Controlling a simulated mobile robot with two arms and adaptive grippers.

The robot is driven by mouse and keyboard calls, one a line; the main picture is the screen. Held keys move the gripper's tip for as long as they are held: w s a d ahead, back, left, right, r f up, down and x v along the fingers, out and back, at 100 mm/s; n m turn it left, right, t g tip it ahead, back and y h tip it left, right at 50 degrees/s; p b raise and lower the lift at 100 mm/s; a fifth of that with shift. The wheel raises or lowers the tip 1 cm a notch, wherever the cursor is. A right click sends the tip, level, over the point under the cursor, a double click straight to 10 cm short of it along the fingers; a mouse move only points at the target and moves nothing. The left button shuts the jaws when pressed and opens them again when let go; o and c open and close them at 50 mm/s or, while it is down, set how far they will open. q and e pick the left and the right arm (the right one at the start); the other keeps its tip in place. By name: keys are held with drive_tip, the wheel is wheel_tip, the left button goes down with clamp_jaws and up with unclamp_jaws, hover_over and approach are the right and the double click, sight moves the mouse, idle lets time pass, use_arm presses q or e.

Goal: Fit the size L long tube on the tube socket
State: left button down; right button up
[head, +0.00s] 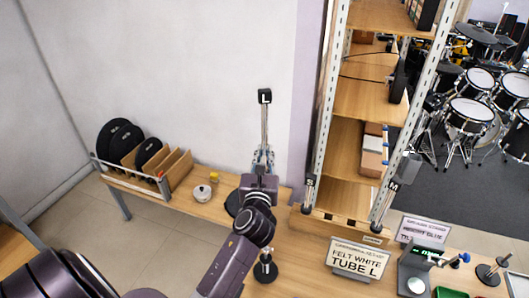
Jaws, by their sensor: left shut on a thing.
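My left gripper (263,157) is shut on a long, thin, light tube (264,125) with a black block at its top. It holds the tube upright, above the bench near the white wall. The tube's lower end is hidden by the gripper and arm. A short stand with a round black base (265,273) is on the bench just right of my left arm; I cannot tell whether it is the tube socket. A sign (357,259) reading "FELT WHITE TUBE L" stands to its right. My right gripper is not in view.
A wooden rack (177,172) with black discs stands on the bench at left, with a small white round object (202,193) beside it. A tall shelf (369,103) rises at right, with tubes marked S (310,185) and M (388,195) at its front. A grey device (414,275) stands lower right.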

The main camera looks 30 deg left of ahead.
use_arm(q)
drive_tip(key=shift+r, duration=0.2)
wheel_tip(320, 180, down, 2)
drive_tip(key=shift+b, duration=0.6)
drive_tip(key=shift+f+b, duration=1.05)
drive_tip(key=shift+f, duration=0.45)
drive_tip(key=shift+f+b, duration=0.95)
drive_tip(key=shift+f, duration=0.3)
drive_tip(key=shift+f+b, duration=1.2)
drive_tip(key=shift+f, duration=0.35)
drive_tip(key=c, duration=1.9)
unclamp_jaws()
drive_tip(key=shift+f, duration=0.15)
